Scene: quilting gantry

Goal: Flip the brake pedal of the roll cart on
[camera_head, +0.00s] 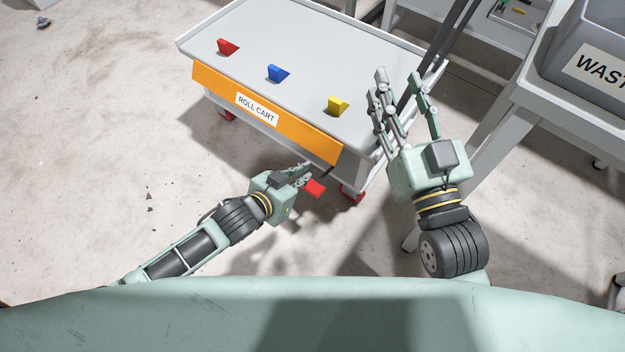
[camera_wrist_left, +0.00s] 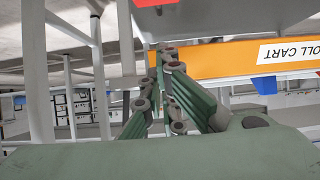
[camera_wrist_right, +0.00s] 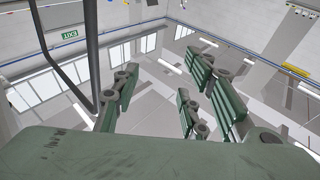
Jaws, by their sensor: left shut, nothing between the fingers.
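The roll cart (camera_head: 300,60) is a grey cart with an orange label panel (camera_head: 212,86) on its near side. A red pedal (camera_head: 315,188) sticks out low at its near right corner. My left gripper (camera_head: 307,172) is shut and empty, with its fingertips right beside the pedal; I cannot tell whether they touch. In the left wrist view, the shut fingers (camera_wrist_left: 165,85) are in front of the orange panel (camera_wrist_left: 225,60), with a red part at the top edge. The pedal's tilt is unclear. My right gripper (camera_head: 400,85) is open and empty, raised by the cart's right end.
Red (camera_head: 227,47), blue (camera_head: 277,73) and yellow (camera_head: 338,105) blocks sit on the cart top. A light table (camera_head: 560,115) with a grey waste bin (camera_head: 590,50) stands at the right.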

